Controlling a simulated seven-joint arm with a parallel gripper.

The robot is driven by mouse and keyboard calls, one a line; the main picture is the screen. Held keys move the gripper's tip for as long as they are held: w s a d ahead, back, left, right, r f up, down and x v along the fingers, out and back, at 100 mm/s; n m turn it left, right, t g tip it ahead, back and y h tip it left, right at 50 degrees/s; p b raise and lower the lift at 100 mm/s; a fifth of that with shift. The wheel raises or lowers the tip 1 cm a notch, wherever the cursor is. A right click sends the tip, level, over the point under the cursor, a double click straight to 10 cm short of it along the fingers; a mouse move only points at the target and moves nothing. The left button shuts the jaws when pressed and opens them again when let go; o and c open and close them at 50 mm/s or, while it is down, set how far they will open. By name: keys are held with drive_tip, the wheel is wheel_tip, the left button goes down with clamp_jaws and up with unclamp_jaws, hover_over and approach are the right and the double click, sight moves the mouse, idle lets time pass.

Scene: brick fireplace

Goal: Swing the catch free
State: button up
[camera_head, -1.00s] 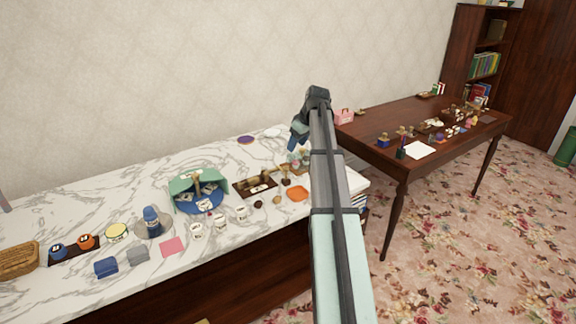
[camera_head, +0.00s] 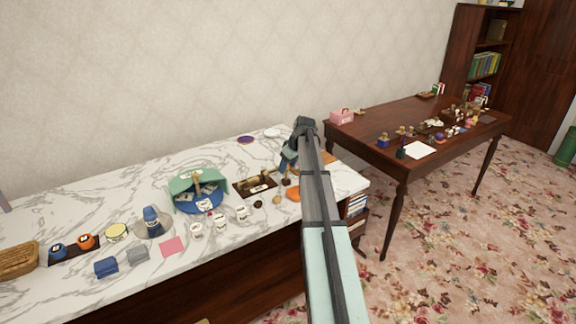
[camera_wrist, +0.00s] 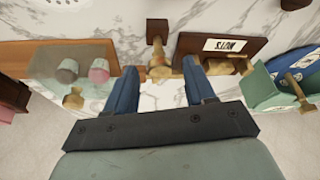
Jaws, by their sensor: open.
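My gripper (camera_wrist: 159,82) is open, its two blue fingers apart and pointing at the counter. It also shows in the head view (camera_head: 289,160), low over the right end of the counter. A small brass piece (camera_wrist: 159,68) on a dark wooden block (camera_wrist: 157,29) lies between the fingertips in the wrist view, with no clear contact. Right of it is a dark wooden tray (camera_wrist: 213,43) with a label and a brass bar (camera_wrist: 221,67); the tray (camera_head: 251,191) also shows in the head view. I cannot tell for sure which brass piece is the catch.
A green and blue holder (camera_wrist: 262,91) with a brass handle stands at right. A wooden table (camera_head: 385,116) stands beyond.

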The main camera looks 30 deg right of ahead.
drive_tip(key=shift+c, duration=0.3)
clamp_jaws()
idle(0.4)
